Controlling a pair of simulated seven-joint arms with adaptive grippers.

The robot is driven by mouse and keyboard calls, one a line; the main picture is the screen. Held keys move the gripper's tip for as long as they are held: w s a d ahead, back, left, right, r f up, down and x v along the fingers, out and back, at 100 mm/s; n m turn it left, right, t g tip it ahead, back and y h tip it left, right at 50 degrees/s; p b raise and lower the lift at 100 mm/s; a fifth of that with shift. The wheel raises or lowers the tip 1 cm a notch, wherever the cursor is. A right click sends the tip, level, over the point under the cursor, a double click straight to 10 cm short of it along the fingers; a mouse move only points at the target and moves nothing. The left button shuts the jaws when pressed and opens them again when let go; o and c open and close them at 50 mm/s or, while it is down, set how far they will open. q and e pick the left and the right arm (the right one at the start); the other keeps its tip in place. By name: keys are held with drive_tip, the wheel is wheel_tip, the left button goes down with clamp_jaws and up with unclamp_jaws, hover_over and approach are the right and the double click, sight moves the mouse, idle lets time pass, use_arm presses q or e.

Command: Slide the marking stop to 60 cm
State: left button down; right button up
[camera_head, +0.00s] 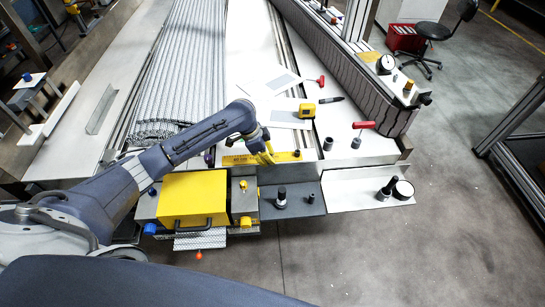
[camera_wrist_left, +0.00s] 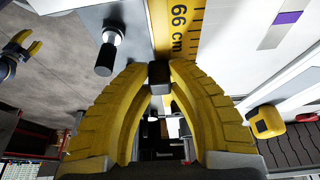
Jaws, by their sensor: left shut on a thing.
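My left gripper (camera_wrist_left: 158,84) is shut on the stop, one yellow finger on each side. In the head view, my left gripper (camera_head: 268,155) reaches down to the ruler (camera_head: 238,160) at the near end of the conveyor frame, and hides the stop.
A black knob (camera_head: 281,195) stands on the dark plate close to my left gripper. A yellow box (camera_head: 193,196) with a handle sits to the left. A yellow tape measure (camera_head: 307,110) and a red-handled tool (camera_head: 362,126) lie beyond. A grey mesh belt (camera_head: 185,75) runs behind.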

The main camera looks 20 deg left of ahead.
sight(243, 164)
use_arm(q)
drive_tip(key=shift+s+a, duration=0.7)
drive_tip(key=shift+a, duration=0.9)
drive_tip(key=shift+s+a, duration=0.75)
drive_tip(key=shift+a, duration=0.85)
drive_tip(key=shift+s+a, duration=0.7)
drive_tip(key=shift+a, duration=0.9)
drive_tip(key=c, duration=1.2)
unclamp_jaws()
drive_tip(key=shift+r, duration=0.1)
